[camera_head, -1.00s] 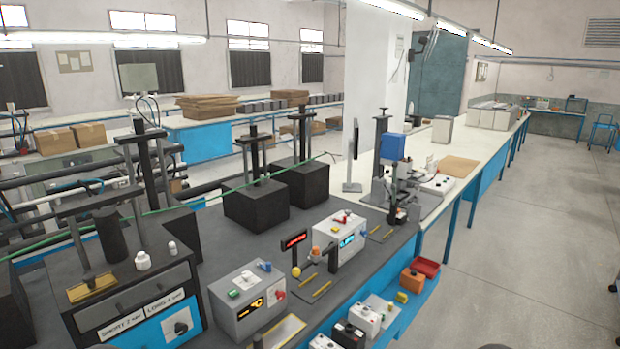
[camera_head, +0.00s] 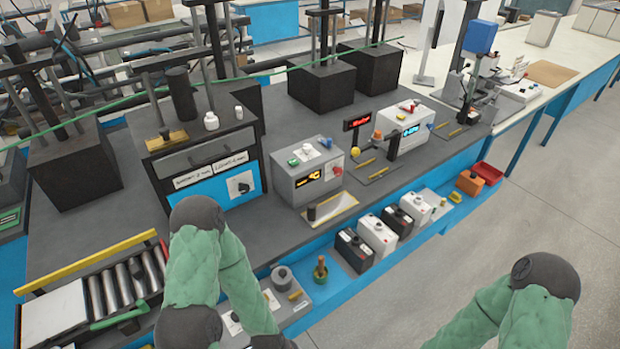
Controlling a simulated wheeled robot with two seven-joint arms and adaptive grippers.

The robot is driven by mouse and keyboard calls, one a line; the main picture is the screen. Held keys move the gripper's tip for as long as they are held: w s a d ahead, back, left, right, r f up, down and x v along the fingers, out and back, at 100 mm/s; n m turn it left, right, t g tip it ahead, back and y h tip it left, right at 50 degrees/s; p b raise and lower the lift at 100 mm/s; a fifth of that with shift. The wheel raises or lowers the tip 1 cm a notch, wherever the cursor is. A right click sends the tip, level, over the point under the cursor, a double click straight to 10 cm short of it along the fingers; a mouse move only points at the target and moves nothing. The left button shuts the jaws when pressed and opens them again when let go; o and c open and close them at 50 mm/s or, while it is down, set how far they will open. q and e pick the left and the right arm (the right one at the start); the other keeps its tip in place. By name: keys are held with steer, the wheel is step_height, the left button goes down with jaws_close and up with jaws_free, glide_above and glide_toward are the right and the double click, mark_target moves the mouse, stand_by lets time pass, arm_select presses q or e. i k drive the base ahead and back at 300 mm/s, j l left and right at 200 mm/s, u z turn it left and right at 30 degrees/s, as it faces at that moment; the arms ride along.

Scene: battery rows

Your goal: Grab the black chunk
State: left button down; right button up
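I cannot tell for sure which dark thing is the black chunk. A small black cylinder (camera_head: 311,212) stands by the tan-topped plate (camera_head: 332,209) in front of the grey tester box (camera_head: 308,175). Two black-sided battery blocks, a nearer one (camera_head: 353,251) and a farther one (camera_head: 397,222), stand among white ones on the blue front shelf. Large black blocks with posts (camera_head: 320,87) stand farther back. My green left arm crosses the lower left, and my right arm is at the lower right. Both grippers are outside the picture.
White battery blocks (camera_head: 377,235) stand on the same shelf, with an orange box (camera_head: 470,183) and a red tray (camera_head: 487,173) farther right. A roller conveyor (camera_head: 122,286) lies at lower left. The floor (camera_head: 560,195) at right is clear.

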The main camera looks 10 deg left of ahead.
mark_target(137, 271)
steer(key=u, duration=2)
